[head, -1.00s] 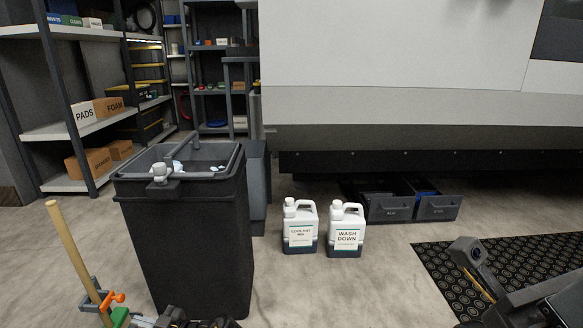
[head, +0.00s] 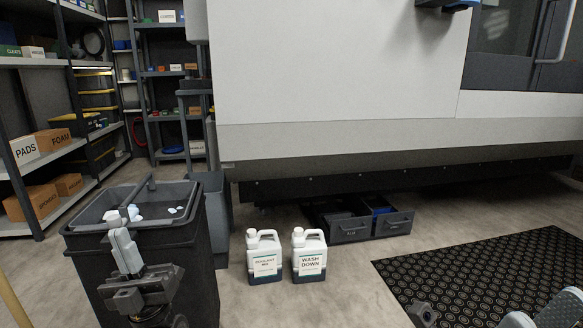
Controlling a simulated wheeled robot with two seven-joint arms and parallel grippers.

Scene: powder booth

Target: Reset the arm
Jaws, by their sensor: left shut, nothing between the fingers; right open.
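My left gripper (head: 122,250) is in front of the dark bin (head: 195,255), over its front side just below the rim. Its fingers are together with nothing between them, and it hides part of the bin's front. My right gripper (head: 422,314) shows only in part at the bottom edge, right of centre, low near the black mat. It is open, and most of it is cut off by the frame.
Pale crumpled pieces (head: 140,211) lie in the bin. Two white jugs, coolant (head: 264,258) and wash down (head: 309,256), stand on the floor. Open drawers (head: 350,226) sit under the large machine (head: 340,80). A black mat (head: 490,265) lies right; shelves (head: 40,160) stand left.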

